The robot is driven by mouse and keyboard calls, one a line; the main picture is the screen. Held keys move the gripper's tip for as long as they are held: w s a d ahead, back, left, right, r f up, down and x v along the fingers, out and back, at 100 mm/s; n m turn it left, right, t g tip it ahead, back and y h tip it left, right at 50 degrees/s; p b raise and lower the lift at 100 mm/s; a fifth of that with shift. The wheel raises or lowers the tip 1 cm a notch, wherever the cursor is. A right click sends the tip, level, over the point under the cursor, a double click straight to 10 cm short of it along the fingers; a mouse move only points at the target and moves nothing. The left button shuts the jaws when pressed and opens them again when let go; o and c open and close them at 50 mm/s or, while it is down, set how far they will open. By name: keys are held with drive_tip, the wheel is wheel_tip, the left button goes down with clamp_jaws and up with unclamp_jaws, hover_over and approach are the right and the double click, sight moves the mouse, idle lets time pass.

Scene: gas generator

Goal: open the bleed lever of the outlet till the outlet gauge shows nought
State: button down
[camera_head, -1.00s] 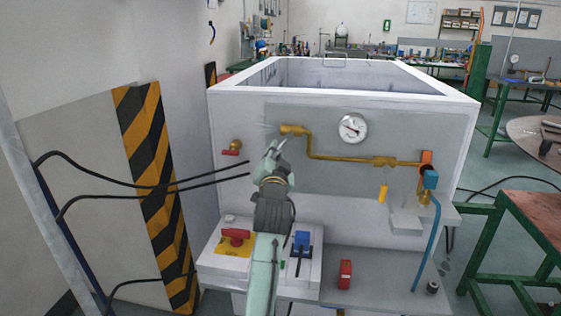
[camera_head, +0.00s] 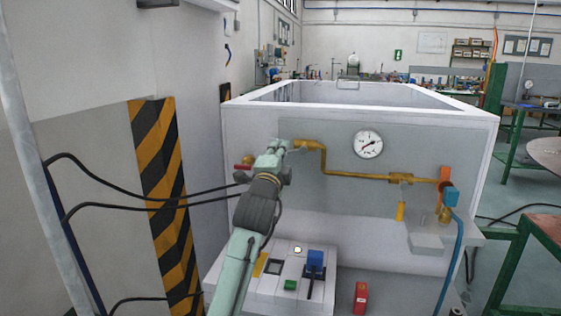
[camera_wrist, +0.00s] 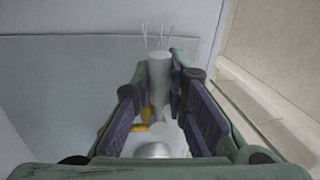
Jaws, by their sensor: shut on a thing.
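The round white outlet gauge (camera_head: 368,144) is on the front panel; its dark needle slants, and the figures are too small to read. A brass pipe (camera_head: 350,175) runs below it to a valve with orange and blue parts (camera_head: 447,190). A yellow lever (camera_head: 401,211) hangs under the pipe's right part. My gripper (camera_head: 287,147) is at the pipe's left end. In the wrist view, its jaws (camera_wrist: 160,105) are around a pale grey cylindrical piece (camera_wrist: 160,72), with yellow parts (camera_wrist: 142,127) beside it. I cannot tell whether this piece is the bleed lever.
A red-handled tap (camera_head: 243,164) is on the wall side, partly behind my arm. Below is a control box with a blue switch (camera_head: 315,261) and green button (camera_head: 291,285). A red box (camera_head: 361,298) stands right of it. Black hoses (camera_head: 150,195) cross at left.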

drive_tip(key=shift+r+m, duration=0.25)
drive_tip(key=shift+m, duration=0.25)
drive_tip(key=shift+r, duration=0.1)
drive_tip(key=c, duration=1.6)
unclamp_jaws()
drive_tip(key=shift+o, duration=0.2)
drive_tip(key=shift+s, duration=0.1)
drive_tip(key=v, duration=1.2)
drive_tip(key=shift+a, duration=0.15)
